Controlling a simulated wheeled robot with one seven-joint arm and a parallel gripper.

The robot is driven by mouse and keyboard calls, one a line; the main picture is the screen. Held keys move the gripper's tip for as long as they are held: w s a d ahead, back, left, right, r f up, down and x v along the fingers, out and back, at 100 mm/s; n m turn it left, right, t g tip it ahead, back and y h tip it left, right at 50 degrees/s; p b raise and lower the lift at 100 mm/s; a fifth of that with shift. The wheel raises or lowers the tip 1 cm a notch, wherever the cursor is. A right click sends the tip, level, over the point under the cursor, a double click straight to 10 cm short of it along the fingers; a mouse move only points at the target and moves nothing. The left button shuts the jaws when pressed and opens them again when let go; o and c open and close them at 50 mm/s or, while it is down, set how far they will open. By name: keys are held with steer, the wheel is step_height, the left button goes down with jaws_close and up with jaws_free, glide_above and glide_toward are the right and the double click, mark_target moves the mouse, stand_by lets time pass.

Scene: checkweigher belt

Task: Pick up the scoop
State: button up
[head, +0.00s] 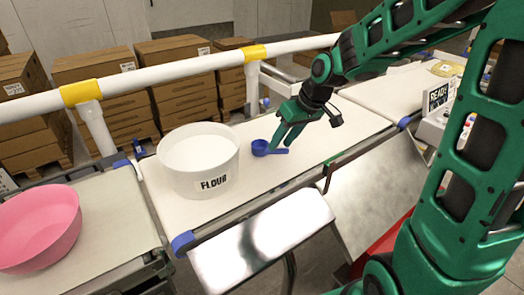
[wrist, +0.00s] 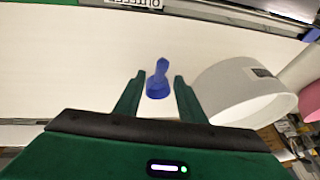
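The blue scoop (head: 262,148) lies on the white belt (head: 340,133), to the right of the flour tub, with its handle pointing right in the head view. In the wrist view the scoop (wrist: 158,82) sits between the two fingers, its handle pointing up and away. My gripper (head: 283,138) is over the scoop, fingers pointing down. In the wrist view my gripper (wrist: 156,82) is open, with a gap between each finger and the scoop. Whether the fingertips reach belt height I cannot tell.
A white tub labelled FLOUR (head: 198,160) stands close beside the scoop; it also shows in the wrist view (wrist: 245,92). A pink bowl (head: 38,228) is at the far left. A white rail (head: 190,66) runs behind the belt. The belt to the right is mostly clear.

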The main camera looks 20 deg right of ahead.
steer(key=shift+x, duration=3.05)
steer(key=shift+w, duration=0.15)
jaws_close()
